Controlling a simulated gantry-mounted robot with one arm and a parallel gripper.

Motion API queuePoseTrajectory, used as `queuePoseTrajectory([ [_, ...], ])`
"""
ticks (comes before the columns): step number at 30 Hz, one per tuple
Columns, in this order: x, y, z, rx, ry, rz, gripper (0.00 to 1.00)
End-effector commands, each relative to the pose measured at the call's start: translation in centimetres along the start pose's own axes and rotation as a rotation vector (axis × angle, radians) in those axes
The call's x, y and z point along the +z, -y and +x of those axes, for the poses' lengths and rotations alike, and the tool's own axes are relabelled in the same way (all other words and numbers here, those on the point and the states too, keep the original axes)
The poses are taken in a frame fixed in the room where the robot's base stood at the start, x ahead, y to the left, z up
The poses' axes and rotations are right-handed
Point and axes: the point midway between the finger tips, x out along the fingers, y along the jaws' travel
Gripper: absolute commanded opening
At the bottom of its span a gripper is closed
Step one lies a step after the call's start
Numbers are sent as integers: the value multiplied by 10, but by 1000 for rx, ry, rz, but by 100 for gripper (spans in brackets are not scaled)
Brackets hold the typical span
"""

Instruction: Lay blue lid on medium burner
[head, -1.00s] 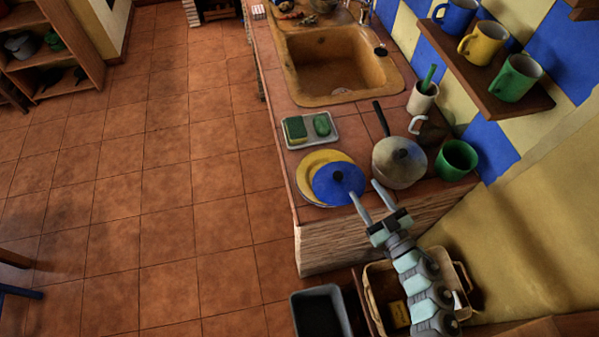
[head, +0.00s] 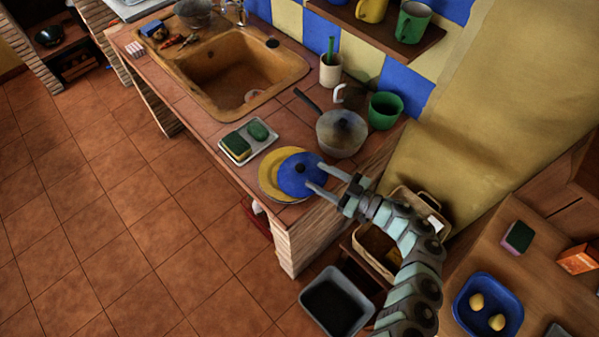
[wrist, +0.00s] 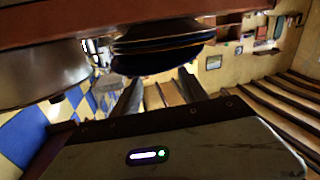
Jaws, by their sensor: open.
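The blue lid (head: 293,184) with a dark knob lies on a yellow plate (head: 268,182) atop a plate stack near the counter's front end. My gripper (head: 314,175) is open, with its fingers pointing at the knob from the right. In the head view its fingertips overlap the lid's right edge. The wrist view looks upside down; there the dark lid and plate edges (wrist: 160,55) show just beyond my open gripper (wrist: 158,88). I cannot tell whether the fingers touch the lid. No burner is clearly seen.
A lidded pot (head: 341,138) stands close to the right of the plates, with a green mug (head: 385,110) beyond it. A tray (head: 262,149) with sponges lies behind the plates. The sink (head: 240,75) is farther back. A pale grey surface (head: 135,9) is cut off at the top left.

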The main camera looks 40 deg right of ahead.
Motion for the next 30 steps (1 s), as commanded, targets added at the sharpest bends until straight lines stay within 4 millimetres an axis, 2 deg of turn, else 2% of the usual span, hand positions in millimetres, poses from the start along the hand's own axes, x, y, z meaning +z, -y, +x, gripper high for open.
queuePoseTrajectory([
  [1, -1, 0, 8, -2, -3, 0, 51],
  [8, 0, 0, 26, 0, -4, 0, 51],
  [15, 2, 1, 61, 0, -2, 1, 51],
  [22, 2, 0, 64, 1, -1, 0, 51],
  [30, 2, 0, 64, 1, -1, 0, 31],
])
